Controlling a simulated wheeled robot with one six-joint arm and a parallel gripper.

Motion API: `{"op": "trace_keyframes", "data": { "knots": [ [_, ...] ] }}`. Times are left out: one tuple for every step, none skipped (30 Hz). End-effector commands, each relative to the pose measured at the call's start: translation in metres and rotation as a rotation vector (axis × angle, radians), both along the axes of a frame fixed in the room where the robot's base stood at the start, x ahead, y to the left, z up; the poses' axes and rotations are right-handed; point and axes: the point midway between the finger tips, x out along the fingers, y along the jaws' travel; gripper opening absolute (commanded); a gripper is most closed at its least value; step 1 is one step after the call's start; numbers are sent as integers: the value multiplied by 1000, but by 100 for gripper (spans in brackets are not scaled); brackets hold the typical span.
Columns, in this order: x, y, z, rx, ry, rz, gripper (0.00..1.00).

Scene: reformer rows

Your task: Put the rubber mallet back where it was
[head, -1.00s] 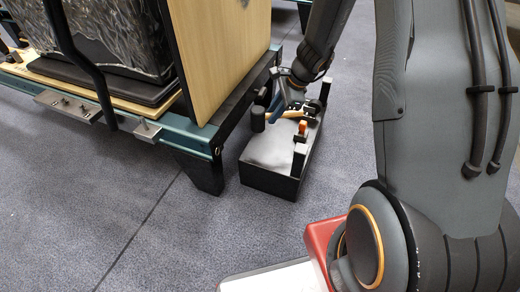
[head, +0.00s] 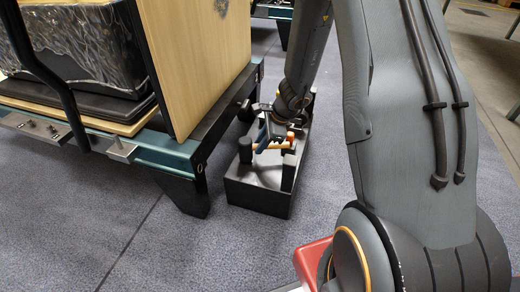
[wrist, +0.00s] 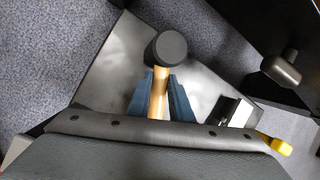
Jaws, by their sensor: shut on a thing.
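The rubber mallet has a black cylindrical head (head: 245,150) and a pale wooden handle (head: 273,147). My gripper (head: 267,137) is shut on the handle, over the black box (head: 255,196) on the floor. In the wrist view the blue fingers (wrist: 160,105) stand either side of the handle (wrist: 159,88), just behind the head (wrist: 168,48). The box's dark top (wrist: 108,72) lies beneath. The head shows over the box's left side in the head view. I cannot tell whether the mallet touches the box. The rear of the handle is hidden.
Dark upright blocks (head: 289,172) and an orange piece (head: 291,137) stand along the box's right side. The reformer's teal frame (head: 165,149) and black leg (head: 183,192) are close on the left, with a dark knob (wrist: 282,68) nearby. Carpet in front is clear.

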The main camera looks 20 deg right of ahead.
Motion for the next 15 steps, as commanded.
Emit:
{"op": "trace_keyframes", "data": {
  "knots": [
    [1, 0, -9, 0, 0, 0, 0],
    [1, 0, -12, 0, 0, -1, 0],
    [1, 0, -14, 0, -1, -1, 0],
    [1, 0, -14, 0, -1, 0, 0],
    [1, 0, -14, 0, -1, 1, 0],
    [1, 0, -14, 0, -1, 1, 0],
    [1, 0, -13, 0, -1, 1, 0],
    [1, 0, -13, 0, -1, 1, 0],
    [1, 0, -13, 0, -1, 1, 0],
    [1, 0, -13, 0, -1, 1, 0],
    [1, 0, -13, 0, -1, 1, 0],
    [1, 0, -13, 0, -1, 1, 0],
    [1, 0, -14, 0, -1, 1, 0],
    [1, 0, -15, 0, -1, 1, 0],
    [1, 0, -16, 0, -1, 1, 0]
  ]
}}
